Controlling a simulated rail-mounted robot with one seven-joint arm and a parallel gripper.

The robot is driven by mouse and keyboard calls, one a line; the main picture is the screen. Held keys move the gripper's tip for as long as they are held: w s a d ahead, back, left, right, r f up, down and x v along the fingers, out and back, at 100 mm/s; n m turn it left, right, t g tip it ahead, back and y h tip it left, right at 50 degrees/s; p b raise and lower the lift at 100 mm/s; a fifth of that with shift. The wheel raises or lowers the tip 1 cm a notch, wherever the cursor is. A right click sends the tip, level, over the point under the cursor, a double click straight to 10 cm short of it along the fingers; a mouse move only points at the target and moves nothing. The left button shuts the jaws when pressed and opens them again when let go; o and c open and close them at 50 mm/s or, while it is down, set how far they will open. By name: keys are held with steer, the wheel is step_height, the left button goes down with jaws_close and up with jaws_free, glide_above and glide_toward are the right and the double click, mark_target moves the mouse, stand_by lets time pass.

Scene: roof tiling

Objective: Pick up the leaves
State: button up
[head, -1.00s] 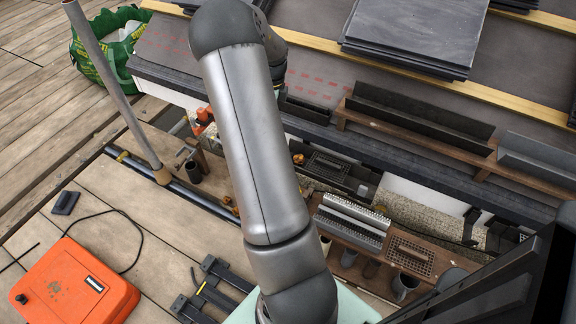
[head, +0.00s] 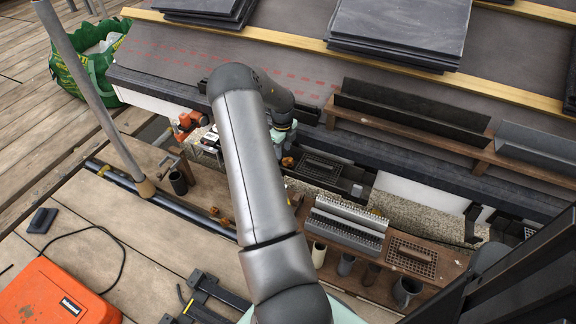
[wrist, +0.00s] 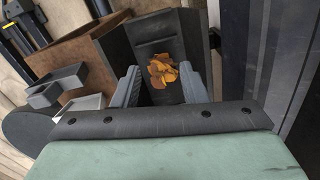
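A small clump of orange-brown leaves (wrist: 163,70) lies in a dark trough (wrist: 150,38) in the wrist view. My gripper (wrist: 160,86) is open, with its two grey fingers to the left and right of the clump and space between them. I cannot tell whether the fingers are level with the leaves. In the head view, orange leaves (head: 288,161) show just below the end of my arm, by the gutter. More leaves (head: 220,216) lie on the wooden planks at lower left. My gripper's fingertips are hidden in the head view.
The dark roof edge (head: 395,140) runs behind the gutter. A wooden shelf (head: 440,262) with a grille and cups stands at right. A metal pole (head: 92,95) rises at left. An orange case (head: 50,295) lies at lower left. Slate stacks (head: 395,35) sit on the roof.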

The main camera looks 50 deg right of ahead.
mark_target(285, 157)
steer(key=f, duration=0.1)
steer(key=f+b, duration=0.1)
steer(key=f, duration=0.1)
steer(key=f+b, duration=0.1)
steer(key=f, duration=0.1)
steer(key=shift+s+d+f, duration=0.1)
steer(key=shift+s+f, duration=0.1)
steer(key=shift+s, duration=0.15)
steer(key=c, duration=0.6)
steer(key=shift+r, duration=0.15)
